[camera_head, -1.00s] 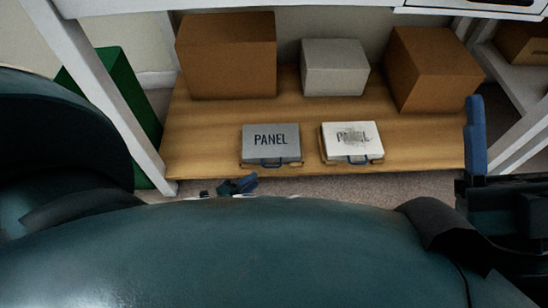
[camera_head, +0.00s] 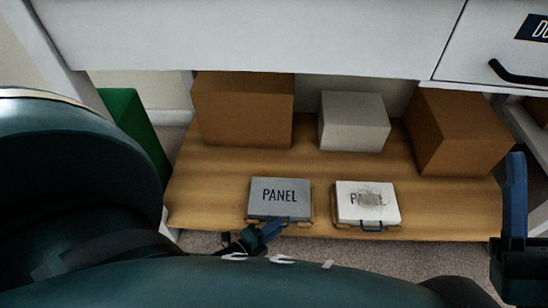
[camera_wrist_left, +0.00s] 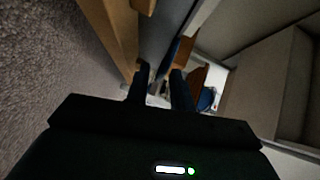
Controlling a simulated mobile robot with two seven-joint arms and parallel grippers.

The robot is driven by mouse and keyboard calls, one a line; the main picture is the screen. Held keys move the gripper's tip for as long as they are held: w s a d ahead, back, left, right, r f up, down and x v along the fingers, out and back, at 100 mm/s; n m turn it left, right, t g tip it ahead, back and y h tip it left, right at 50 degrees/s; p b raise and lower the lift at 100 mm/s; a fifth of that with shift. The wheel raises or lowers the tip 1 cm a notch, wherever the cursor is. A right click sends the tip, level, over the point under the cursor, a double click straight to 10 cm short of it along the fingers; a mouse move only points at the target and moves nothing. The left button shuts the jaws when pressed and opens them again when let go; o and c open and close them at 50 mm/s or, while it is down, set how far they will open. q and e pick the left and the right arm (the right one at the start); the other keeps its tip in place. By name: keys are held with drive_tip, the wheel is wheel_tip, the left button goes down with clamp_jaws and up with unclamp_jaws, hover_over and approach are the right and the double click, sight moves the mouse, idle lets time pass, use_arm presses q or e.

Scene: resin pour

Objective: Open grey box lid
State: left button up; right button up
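The grey box (camera_head: 279,192), marked PANEL, sits at the front of the wooden shelf with its lid down. A dark handle is on its front, partly hidden by my left gripper. My left gripper (camera_head: 270,230) is just in front of that handle; I cannot tell whether it touches. In the left wrist view its two dark fingers (camera_wrist_left: 160,80) are apart with a gap between them, and the grey box (camera_wrist_left: 157,32) lies just beyond. My right gripper (camera_head: 515,200) is at the right edge, with one blue finger showing, away from the box.
A white box (camera_head: 348,190) with a smudged PANEL label and blue handle stands right of the grey box. Two brown boxes (camera_head: 243,110) and a pale box (camera_head: 353,122) stand behind on the wooden shelf (camera_head: 215,190). A white drawer unit (camera_head: 250,35) overhangs the shelf.

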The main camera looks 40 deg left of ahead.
use_arm(q)
clamp_jaws()
drive_tip(key=shift+r, duration=0.1)
use_arm(e)
drive_tip(key=shift+r, duration=0.1)
